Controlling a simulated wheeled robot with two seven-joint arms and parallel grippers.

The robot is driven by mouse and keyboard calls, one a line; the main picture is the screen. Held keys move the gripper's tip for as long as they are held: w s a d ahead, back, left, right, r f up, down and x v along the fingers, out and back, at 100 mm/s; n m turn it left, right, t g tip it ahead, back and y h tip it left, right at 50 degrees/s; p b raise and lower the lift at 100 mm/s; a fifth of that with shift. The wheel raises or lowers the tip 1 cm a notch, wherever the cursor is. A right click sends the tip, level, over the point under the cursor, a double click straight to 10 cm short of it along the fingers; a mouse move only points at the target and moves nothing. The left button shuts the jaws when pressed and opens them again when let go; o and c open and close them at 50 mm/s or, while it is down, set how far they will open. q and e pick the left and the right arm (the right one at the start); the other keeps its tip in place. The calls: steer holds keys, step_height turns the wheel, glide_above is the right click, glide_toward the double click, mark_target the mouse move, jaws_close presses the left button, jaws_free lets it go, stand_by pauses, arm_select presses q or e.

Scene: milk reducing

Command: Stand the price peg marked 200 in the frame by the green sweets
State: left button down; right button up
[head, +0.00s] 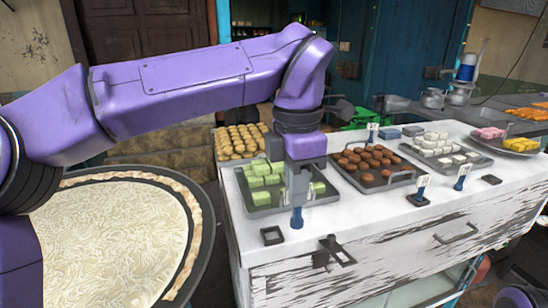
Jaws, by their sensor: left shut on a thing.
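My left gripper (297,190) points down over the front of the white counter, just in front of the tray of green sweets (262,181). It is shut on a blue-based price peg (297,218), which hangs upright below the fingers. The fingers hide its marking. A small black square frame (272,236) lies on the counter in front of the green sweets, just left of the peg and empty. I cannot tell how high the peg's base is above the counter.
Other price pegs stand by the brown sweets (421,189) and further right (461,178). Trays of brown sweets (372,164) and white sweets (440,148) fill the counter behind. A dark metal fitting (334,252) sits at the counter's front edge. A large round pan (110,240) stands left.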

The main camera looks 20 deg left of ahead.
arm_select(q)
steer(key=w+a+f+p, duration=0.1)
steer(key=w+a+f, duration=0.3)
steer(key=w+a, duration=0.3)
steer(key=f+b, duration=0.2)
steer(key=s+f+b, duration=0.1)
steer(key=b, duration=0.1)
steer(key=f+b, duration=0.2)
steer(key=shift+s+d+f, duration=0.15)
steer(key=shift+d+f, duration=0.2)
steer(key=shift+d, duration=0.05)
steer(key=shift+f, duration=0.15)
arm_select(e)
steer(key=f, duration=0.3)
steer(key=shift+w+f, duration=0.2)
steer(key=shift+f, duration=0.1)
steer(key=shift+r, duration=0.15)
arm_select(q)
steer(key=shift+f, duration=0.15)
